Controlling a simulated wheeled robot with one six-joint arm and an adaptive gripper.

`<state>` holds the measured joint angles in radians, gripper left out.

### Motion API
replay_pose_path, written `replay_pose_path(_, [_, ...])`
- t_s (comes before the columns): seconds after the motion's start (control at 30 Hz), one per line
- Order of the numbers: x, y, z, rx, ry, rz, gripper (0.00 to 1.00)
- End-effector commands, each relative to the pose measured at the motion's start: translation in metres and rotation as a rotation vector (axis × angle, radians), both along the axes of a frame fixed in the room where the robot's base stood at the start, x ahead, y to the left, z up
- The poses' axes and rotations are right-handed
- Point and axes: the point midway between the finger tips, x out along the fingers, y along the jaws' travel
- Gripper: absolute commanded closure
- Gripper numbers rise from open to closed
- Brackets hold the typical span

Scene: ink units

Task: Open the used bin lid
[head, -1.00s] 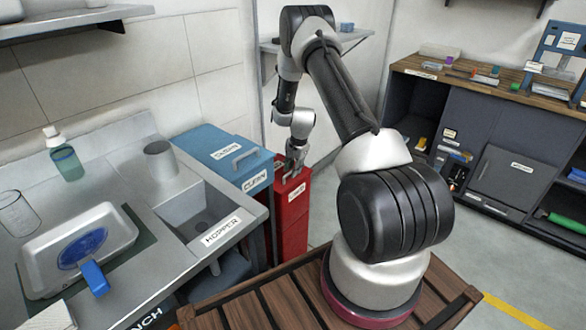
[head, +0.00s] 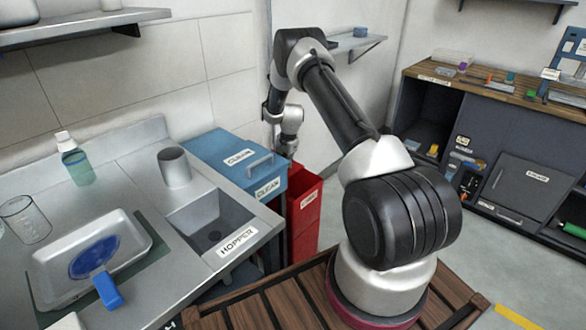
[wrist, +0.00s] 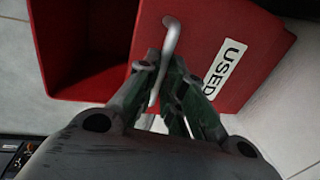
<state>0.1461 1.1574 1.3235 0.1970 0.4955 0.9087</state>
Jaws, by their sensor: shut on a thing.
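The red used bin (head: 304,232) stands beside the blue bin in the head view, with its dark red inside showing at the top. In the wrist view the bin's open box (wrist: 92,50) is at the left. The red lid (wrist: 235,38), with a white USED label, is swung up away from the opening. My gripper (wrist: 163,72) is shut on the lid's pale bar handle (wrist: 170,38). In the head view my wrist is above the back of the bin, and my fingertips and most of the lid are hidden.
The blue clean bin (head: 232,165) is closed, directly left of the red bin. The steel bench with the hopper (head: 210,222) is further left. A wall stands close behind the bins. Open floor (head: 455,265) lies to the right, before a dark cabinet (head: 500,150).

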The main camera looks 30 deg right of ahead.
Motion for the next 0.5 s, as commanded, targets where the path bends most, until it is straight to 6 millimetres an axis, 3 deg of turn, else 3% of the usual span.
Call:
replay_pose_path(0.2, [0.033,0.012,0.000,0.000,-0.002,0.001,1.00])
replay_pose_path(0.5, [0.050,0.018,0.000,0.000,0.000,0.001,1.00])
